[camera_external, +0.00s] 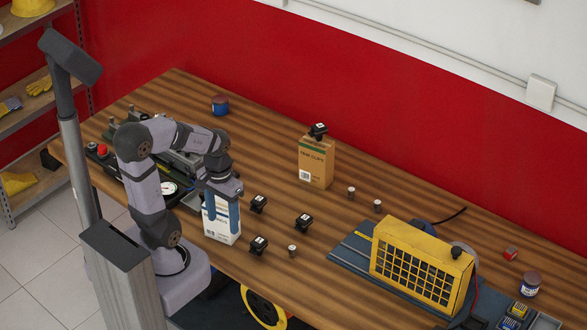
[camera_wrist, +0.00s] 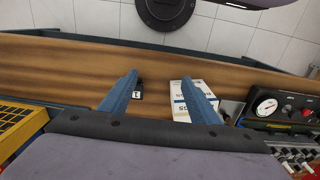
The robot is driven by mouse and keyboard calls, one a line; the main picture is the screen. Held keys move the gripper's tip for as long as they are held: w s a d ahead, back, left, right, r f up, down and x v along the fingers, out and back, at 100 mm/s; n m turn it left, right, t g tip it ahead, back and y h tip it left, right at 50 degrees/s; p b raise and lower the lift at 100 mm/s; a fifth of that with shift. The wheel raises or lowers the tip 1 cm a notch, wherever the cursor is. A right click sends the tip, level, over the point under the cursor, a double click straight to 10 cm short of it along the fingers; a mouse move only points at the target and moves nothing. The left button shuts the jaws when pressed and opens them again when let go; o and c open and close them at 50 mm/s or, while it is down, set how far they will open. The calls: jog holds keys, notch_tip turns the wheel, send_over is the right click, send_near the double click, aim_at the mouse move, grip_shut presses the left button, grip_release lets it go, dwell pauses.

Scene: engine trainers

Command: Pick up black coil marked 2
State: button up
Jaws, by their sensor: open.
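Several black coils with white labels show in the external view. One coil (camera_external: 258,203) is right of my gripper, one coil (camera_external: 303,222) is farther right, and one coil (camera_external: 258,245) is nearer the front edge. Another coil (camera_external: 317,130) sits on top of a cardboard box (camera_external: 315,170). Their numbers are too small to read there, so I cannot tell which is marked 2. In the wrist view a coil (camera_wrist: 138,95) with a label that looks like 1 is partly behind the left finger. My gripper (camera_external: 222,210) is open and empty, pointing down by a white box.
The white box (camera_external: 217,228) also shows behind the right finger in the wrist view (camera_wrist: 178,104). A yellow grilled unit (camera_external: 425,262) stands at the right. Small metal cylinders (camera_external: 351,192) stand on the wooden table. A gauge panel (camera_wrist: 265,107) is beside the white box.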

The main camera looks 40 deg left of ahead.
jog(key=m+g+y+b, duration=0.2)
jog(key=m+y+b, duration=0.7)
jog(key=m+y, duration=0.6)
send_over(260, 200)
jog(key=d, duration=0.3)
jog(key=m+h, duration=0.2)
jog(key=f, duration=1)
jog(key=shift+w+a+f+p, duration=0.1)
jog(key=shift+w+f+p, duration=0.1)
jog(key=shift+p, duration=0.15)
jog(key=shift+f, duration=0.6)
jog(key=shift+p+x, duration=0.35)
jog(key=shift+x, duration=0.75)
jog(key=shift+a+r+p, duration=0.1)
jog(key=shift+a+p, duration=0.2)
jog(key=shift+a, duration=0.15)
jog(key=p+x, duration=0.1)
jog(key=x, duration=0.3)
jog(key=shift+r+p, duration=0.15)
jog(key=shift+p, duration=0.25)
jog(key=shift+a, duration=0.2)
